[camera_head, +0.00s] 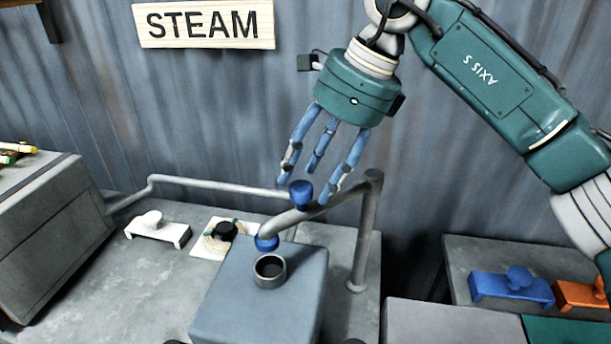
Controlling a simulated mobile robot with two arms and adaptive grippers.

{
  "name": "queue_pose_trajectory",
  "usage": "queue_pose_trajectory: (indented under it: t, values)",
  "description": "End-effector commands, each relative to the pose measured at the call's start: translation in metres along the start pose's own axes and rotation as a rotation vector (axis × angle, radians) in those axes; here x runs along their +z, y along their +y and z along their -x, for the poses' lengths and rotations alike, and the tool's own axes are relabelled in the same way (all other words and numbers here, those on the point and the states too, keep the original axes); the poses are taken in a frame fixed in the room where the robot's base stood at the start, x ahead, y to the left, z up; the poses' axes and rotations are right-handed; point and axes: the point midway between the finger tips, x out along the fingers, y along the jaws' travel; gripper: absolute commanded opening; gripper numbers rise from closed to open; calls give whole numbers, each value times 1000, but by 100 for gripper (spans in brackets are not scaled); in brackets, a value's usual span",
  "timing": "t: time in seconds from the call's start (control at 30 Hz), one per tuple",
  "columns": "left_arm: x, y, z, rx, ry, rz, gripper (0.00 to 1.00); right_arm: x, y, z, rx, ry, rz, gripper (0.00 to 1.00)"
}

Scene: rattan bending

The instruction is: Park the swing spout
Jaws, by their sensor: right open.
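The swing spout (330,205) is a grey pipe arm on an upright post (361,235) at its right. It slants down to the left and ends in a blue tip (266,242) just behind a dark round opening (270,270) in the blue-grey block. A blue knob (301,192) stands on the spout arm. My right gripper (309,180) hangs above the knob with its blue fingers spread open. The fingertips are around the knob's height in the picture; whether they touch it I cannot tell. My left gripper is out of view.
The blue-grey block (245,300) stands at the bench front. A grey machine (45,235) is far left. Blue (510,287) and orange (582,294) handled pieces sit right.

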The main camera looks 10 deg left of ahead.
Motion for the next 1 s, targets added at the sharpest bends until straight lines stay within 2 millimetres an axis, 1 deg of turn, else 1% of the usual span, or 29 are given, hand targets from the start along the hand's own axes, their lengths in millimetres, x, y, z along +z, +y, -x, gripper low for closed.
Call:
queue_pose_trajectory:
  t: [0.03,0.1,0.2,0.5,0.57,0.7,0.77,1.0]
  values:
    - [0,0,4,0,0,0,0,0,0,-6,3,2,0,50]
    - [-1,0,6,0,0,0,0,0,0,-13,1,1,0,50]
    - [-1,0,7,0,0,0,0,1,0,-20,1,0,-1,50]
    - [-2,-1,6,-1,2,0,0,0,0,-23,0,0,0,50]
    - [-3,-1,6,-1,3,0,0,0,0,-23,0,0,0,40]
    - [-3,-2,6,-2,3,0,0,1,0,-23,0,-1,0,12]
    - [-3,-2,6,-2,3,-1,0,1,0,-23,-1,-2,0,0]
    - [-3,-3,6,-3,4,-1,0,2,0,-22,-1,-4,3,0]
